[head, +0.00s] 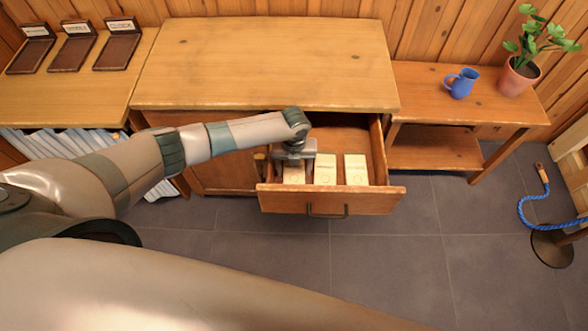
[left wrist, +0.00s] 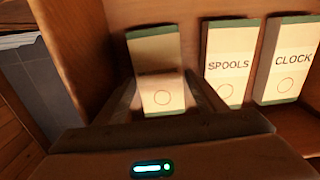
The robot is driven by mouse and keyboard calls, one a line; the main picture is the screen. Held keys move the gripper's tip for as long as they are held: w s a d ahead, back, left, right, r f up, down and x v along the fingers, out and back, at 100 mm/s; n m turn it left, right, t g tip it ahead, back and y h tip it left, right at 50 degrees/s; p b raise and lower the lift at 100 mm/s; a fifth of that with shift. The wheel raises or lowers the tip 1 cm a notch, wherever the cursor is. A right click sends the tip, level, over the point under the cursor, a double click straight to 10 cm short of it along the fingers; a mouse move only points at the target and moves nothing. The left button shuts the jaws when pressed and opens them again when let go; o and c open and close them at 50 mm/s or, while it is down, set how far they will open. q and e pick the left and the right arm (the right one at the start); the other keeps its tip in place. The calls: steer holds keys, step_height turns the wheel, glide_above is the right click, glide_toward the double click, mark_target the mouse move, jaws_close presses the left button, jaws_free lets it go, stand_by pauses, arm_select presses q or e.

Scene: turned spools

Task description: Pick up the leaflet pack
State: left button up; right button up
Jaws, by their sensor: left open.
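Three pale packs with green edges lie side by side in the open drawer (head: 375,198). The left pack (head: 293,174) is partly covered by my left gripper (head: 295,158). In the left wrist view, this left pack (left wrist: 155,48) lies between the two open fingers of the gripper (left wrist: 162,82), and its label cannot be read. The middle pack (head: 325,170) reads SPOOLS in the left wrist view (left wrist: 226,88). The right pack (head: 356,170) reads CLOCK there (left wrist: 289,82). I cannot tell whether the fingers touch the left pack. My right gripper is not in view.
The cabinet top (head: 265,60) is bare above the drawer. Dark trays with white labels, one of them a tray (head: 116,52), stand on the left shelf unit. A blue mug (head: 461,84) and potted plant (head: 518,75) stand on the right table. A blue rope (head: 522,208) hangs at right.

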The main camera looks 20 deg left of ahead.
mark_target(294, 171)
arm_select(q)
steer(key=shift+f, duration=0.1)
steer(key=shift+c, duration=0.3)
steer(key=c, duration=0.9)
steer(key=shift+o, duration=0.2)
step_height(294, 171, up, 10)
steer(key=b, duration=0.2)
